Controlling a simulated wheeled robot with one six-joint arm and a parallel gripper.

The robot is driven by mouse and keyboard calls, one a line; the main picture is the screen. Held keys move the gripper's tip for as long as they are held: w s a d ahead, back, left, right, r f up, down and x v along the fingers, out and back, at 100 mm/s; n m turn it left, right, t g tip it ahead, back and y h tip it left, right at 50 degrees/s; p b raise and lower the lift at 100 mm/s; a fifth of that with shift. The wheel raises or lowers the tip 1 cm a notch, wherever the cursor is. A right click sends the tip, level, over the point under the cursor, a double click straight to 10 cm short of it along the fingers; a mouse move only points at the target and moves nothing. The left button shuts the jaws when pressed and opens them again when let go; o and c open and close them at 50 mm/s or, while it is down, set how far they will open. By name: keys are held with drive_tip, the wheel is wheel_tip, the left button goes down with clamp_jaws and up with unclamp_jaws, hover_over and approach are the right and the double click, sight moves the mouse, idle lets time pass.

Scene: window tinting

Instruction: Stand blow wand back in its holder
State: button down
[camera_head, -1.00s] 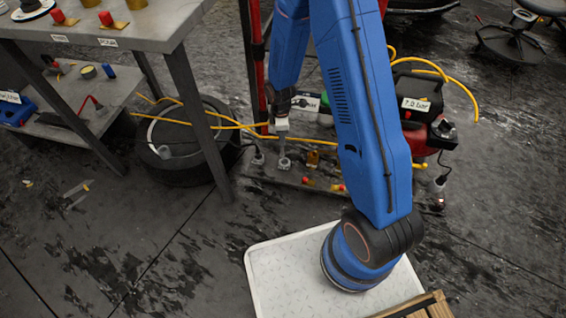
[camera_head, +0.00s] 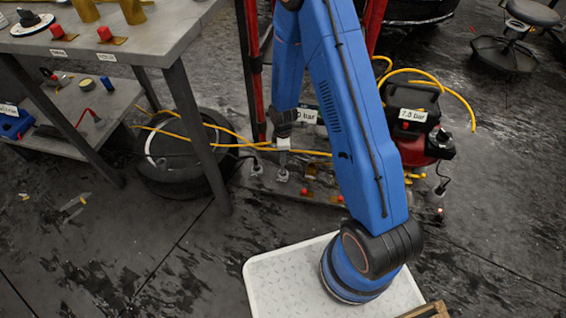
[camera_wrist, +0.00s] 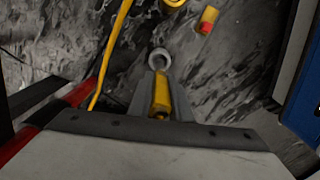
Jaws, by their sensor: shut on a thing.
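My gripper (camera_wrist: 163,94) is shut on a slim yellow piece, which I take to be the blow wand (camera_wrist: 160,92). The wand lies between the two grey fingers in the wrist view, pointing away toward a grey ring (camera_wrist: 160,60), possibly the holder. I cannot tell whether the wand's end is in the ring or above it. In the head view my gripper (camera_head: 282,162) points down over a low dark plate on the floor, beside the red upright frame. The wand cannot be made out there.
A yellow hose (camera_head: 235,135) runs behind my gripper, over a dark tyre (camera_head: 180,170). A red and black compressor (camera_head: 420,130) stands to the right. A grey workbench (camera_head: 130,45) stands at left. Small red and yellow pieces (camera_head: 309,195) sit near the gripper.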

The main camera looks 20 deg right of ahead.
drive_tip(key=shift+f, duration=2.05)
drive_tip(key=c, duration=1.6)
unclamp_jaws()
drive_tip(key=shift+f, duration=0.15)
